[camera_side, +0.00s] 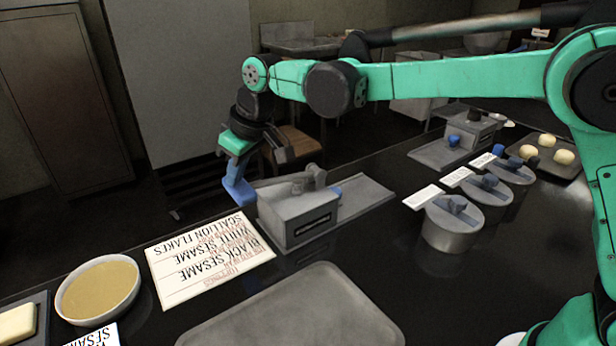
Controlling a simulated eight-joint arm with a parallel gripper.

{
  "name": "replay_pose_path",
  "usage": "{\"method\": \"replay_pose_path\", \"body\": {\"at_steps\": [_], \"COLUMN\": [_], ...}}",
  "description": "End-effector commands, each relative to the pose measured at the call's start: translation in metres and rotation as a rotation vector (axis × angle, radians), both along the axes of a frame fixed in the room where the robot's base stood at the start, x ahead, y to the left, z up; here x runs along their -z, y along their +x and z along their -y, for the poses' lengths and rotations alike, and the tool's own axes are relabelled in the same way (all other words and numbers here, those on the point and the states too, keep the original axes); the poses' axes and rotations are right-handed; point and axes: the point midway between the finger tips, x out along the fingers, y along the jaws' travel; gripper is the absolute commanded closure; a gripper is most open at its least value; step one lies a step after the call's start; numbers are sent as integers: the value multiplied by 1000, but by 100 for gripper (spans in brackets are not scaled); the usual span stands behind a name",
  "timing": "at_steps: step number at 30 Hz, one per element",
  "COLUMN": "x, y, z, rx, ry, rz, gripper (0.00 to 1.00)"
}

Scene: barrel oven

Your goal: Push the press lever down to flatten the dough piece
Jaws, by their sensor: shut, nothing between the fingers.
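A grey box-shaped machine (300,217), which looks like the press, stands on the dark counter at the middle. A grey bar, apparently the press lever (272,181), runs along its top toward my gripper. My gripper (238,192) has blue fingers, shut and empty, pointing down at the machine's left side. The fingertips are close to the lever's left end; I cannot tell whether they touch. A flat grey plate (366,192) extends from the machine's right side. No dough piece shows at this machine.
A toppings card (205,262) lies in front of my gripper, with a bowl of tan filling (98,288) to its left. An empty grey tray (290,315) lies in front. Lidded pots (452,232) and a tray with several dough balls (562,157) are at right.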

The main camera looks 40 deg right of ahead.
Motion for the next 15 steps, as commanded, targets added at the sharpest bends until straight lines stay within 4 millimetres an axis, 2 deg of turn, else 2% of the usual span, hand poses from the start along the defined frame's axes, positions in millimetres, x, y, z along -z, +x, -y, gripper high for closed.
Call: {"method": "replay_pose_path", "body": {"at_steps": [15], "x": [6], "y": [0], "z": [-1], "rx": [0], "ry": [0], "rz": [0], "gripper": [100]}}
